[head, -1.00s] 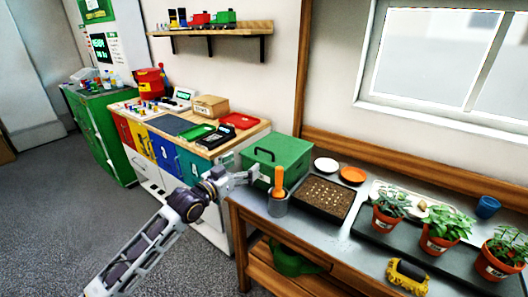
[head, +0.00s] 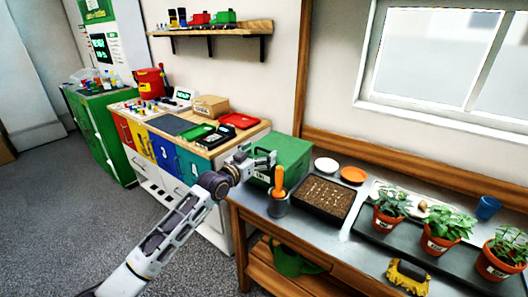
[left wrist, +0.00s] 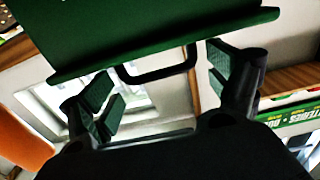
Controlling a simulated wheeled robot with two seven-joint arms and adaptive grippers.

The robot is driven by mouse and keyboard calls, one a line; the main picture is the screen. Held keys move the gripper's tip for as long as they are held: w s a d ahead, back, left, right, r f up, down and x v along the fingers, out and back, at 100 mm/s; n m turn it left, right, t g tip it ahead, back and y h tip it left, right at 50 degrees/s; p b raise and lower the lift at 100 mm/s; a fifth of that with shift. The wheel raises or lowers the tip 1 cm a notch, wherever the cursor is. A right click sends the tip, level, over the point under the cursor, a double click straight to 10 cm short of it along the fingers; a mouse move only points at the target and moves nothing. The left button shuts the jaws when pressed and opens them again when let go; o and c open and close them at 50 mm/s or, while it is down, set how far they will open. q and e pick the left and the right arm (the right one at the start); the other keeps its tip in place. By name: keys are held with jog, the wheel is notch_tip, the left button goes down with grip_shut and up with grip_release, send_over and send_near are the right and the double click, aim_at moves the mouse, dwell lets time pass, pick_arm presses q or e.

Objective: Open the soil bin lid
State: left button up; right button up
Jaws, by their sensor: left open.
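The soil bin (head: 295,158) is a green box at the left end of the metal-topped bench, and its lid looks shut. My left gripper (head: 264,160) is open at the bin's left upper edge and hides the lid's black handle in the head view. In the left wrist view the green lid (left wrist: 150,35) fills the top, and the black handle (left wrist: 160,72) shows between the two spread fingers of the gripper (left wrist: 162,88). I cannot tell whether a finger touches the handle. My right gripper is out of view.
A cabinet with trays (head: 205,150) stands to the left.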

pick_arm(q)
jog(key=shift+x, duration=1.3)
jog(key=c, duration=1.2)
